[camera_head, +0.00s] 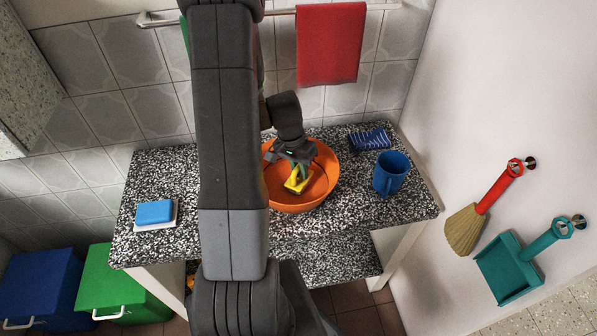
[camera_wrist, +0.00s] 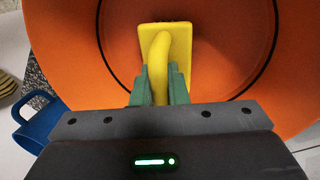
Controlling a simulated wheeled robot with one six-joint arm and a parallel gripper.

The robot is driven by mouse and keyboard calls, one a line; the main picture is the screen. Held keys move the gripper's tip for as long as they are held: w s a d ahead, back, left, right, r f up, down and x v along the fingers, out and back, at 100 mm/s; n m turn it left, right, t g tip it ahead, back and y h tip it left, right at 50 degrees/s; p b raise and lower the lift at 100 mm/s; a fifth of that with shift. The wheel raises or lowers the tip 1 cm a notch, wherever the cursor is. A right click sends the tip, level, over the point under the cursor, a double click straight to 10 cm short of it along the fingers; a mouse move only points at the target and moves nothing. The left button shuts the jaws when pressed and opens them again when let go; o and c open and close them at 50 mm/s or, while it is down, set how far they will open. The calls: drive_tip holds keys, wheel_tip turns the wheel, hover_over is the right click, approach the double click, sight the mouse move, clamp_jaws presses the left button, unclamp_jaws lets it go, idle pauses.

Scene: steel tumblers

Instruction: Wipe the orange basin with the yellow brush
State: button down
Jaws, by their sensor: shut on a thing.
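The orange basin (camera_head: 313,191) stands on the speckled counter, partly hidden behind my arm in the head view. Its inside fills most of the wrist view (camera_wrist: 235,45). The yellow brush (camera_head: 297,183) is inside the basin. My gripper (camera_head: 301,168) is over the basin and shut on the brush's handle. In the wrist view, the green fingertips of my gripper (camera_wrist: 160,84) clasp the curved yellow handle of the brush (camera_wrist: 182,47), whose flat head is toward the basin floor. I cannot tell whether the bristles touch the basin.
A blue sponge (camera_head: 155,212) lies at the counter's left. A red towel (camera_head: 330,43) hangs on the wall rail. The counter (camera_head: 165,175) has free room left of my arm.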

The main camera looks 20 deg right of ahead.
drive_tip(key=shift+r+p, duration=2.35)
drive_tip(key=shift+r, duration=1.65)
drive_tip(key=shift+d, duration=0.1)
drive_tip(key=shift+f+b, duration=0.15)
drive_tip(key=shift+b, duration=0.25)
drive_tip(key=shift+w+f+b, duration=0.15)
drive_tip(key=shift+b, duration=1.4)
drive_tip(key=shift+w+r+b, duration=0.1)
drive_tip(key=shift+r+b, duration=0.1)
drive_tip(key=shift+b, duration=0.25)
